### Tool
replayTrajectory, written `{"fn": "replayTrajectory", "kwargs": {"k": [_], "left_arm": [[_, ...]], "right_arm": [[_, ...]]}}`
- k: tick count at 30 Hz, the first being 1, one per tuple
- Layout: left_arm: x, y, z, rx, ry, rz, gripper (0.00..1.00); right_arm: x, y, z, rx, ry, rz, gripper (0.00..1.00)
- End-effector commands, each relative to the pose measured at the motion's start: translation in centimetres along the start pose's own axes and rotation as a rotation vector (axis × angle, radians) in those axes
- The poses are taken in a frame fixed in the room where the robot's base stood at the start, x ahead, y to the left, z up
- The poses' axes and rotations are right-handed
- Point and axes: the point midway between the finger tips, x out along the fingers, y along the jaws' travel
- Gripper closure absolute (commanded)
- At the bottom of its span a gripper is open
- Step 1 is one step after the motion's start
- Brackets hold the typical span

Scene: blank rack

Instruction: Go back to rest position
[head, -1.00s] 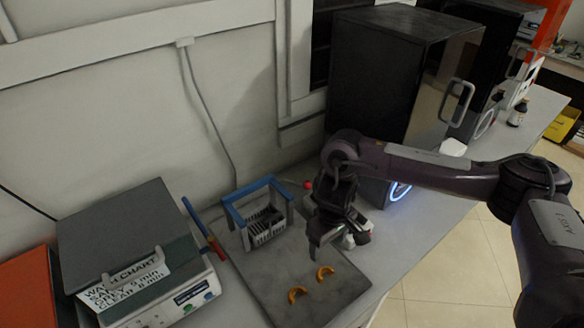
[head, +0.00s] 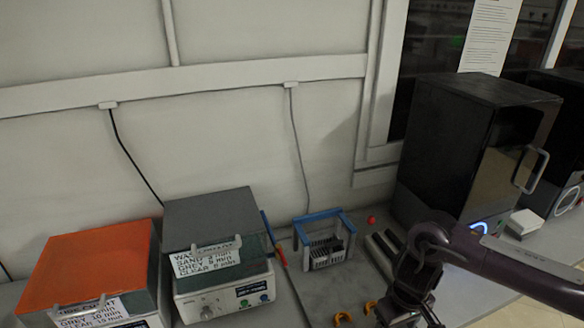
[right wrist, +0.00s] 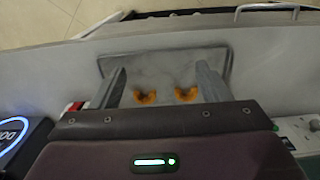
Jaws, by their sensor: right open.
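My right gripper (head: 412,312) is at the bottom of the head view, beside the dark mat. In the right wrist view its two fingers (right wrist: 162,84) stand wide apart with nothing between them that they touch. Two orange curved pieces (head: 342,318) lie on the mat; they also show in the right wrist view (right wrist: 187,94), beyond the fingers. My left gripper is not in view.
A blue-handled rack (head: 318,216) stands on the mat (head: 312,290). To its left are a grey-lidded box (head: 212,217) and an orange-lidded box (head: 90,260). A black cabinet (head: 440,150) stands at the right, with a small red ball (head: 372,219) near it.

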Motion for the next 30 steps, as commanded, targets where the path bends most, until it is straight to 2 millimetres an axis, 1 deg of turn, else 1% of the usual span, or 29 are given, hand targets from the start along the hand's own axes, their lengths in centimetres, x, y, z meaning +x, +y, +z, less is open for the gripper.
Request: {"fn": "replayTrajectory", "kwargs": {"k": [2, 3, 8, 11, 14, 20, 21, 23, 24, 26, 27, 30], "left_arm": [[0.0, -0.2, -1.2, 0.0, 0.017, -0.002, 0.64], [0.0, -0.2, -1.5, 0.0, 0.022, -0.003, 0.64], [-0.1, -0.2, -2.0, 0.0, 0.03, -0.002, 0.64], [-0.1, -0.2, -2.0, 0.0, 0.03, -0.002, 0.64], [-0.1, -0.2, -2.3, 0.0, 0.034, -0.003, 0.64], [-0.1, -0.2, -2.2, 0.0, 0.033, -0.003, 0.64], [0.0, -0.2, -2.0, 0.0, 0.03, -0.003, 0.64], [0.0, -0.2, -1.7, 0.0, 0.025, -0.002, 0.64], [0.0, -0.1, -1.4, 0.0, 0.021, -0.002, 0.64], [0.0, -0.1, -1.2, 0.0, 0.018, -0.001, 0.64], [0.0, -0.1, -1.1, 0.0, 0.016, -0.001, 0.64], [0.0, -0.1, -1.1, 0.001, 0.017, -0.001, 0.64]], "right_arm": [[0.0, 0.0, 0.0, -0.001, 0.001, -0.001, 0.3], [0.3, -0.9, -0.2, -0.028, 0.013, -0.011, 0.3], [1.1, -3.4, -0.9, -0.11, 0.061, -0.039, 0.3], [1.5, -5.4, -1.4, -0.168, 0.101, -0.061, 0.3], [1.9, -7.9, -2.0, -0.236, 0.151, -0.088, 0.3], [2.1, -14.3, -3.2, -0.383, 0.296, -0.156, 0.3], [2.0, -15.9, -3.4, -0.411, 0.333, -0.172, 0.3], [1.5, -18.3, -3.8, -0.451, 0.399, -0.197, 0.3], [1.1, -20.0, -4.0, -0.474, 0.446, -0.213, 0.3], [0.1, -22.7, -4.3, -0.5, 0.531, -0.235, 0.3], [-0.8, -24.3, -4.6, -0.508, 0.591, -0.246, 0.3], [-3.5, -26.8, -5.2, -0.486, 0.728, -0.248, 0.3]]}}
